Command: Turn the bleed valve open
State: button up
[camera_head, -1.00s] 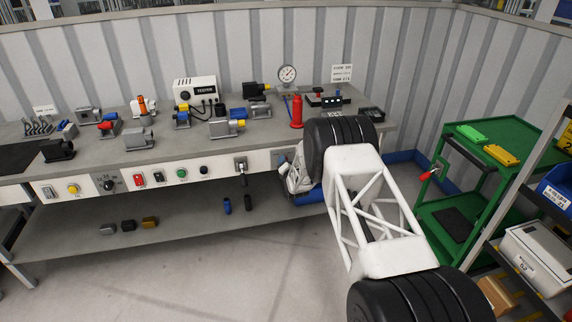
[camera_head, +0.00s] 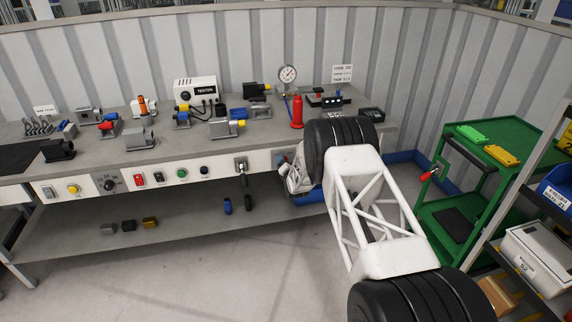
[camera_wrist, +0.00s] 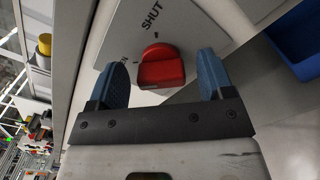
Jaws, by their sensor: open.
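The bleed valve is a red knob (camera_wrist: 162,70) on a pale panel marked "SHUT" (camera_wrist: 153,16) in the wrist view. Another label beside the knob is partly covered by a finger. My gripper (camera_wrist: 163,64) is open, with one blue finger on each side of the knob. Gaps show between both fingers and the knob. In the head view the wrist end of my arm (camera_head: 298,179) is at the right end of the bench front, and it mostly hides the valve.
A blue bin (camera_wrist: 298,42) lies right of the panel in the wrist view. The bench top (camera_head: 185,152) carries several parts, a red bottle (camera_head: 297,112) and a gauge (camera_head: 288,76). A green cart (camera_head: 478,180) stands right of my arm. Open floor lies in front.

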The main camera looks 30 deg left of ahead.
jog(key=shift+s+d, duration=0.1)
jog(key=v, duration=0.7)
jog(key=shift+s+d, duration=0.2)
dwell(0.3)
dwell(0.4)
jog(key=shift+r, duration=0.15)
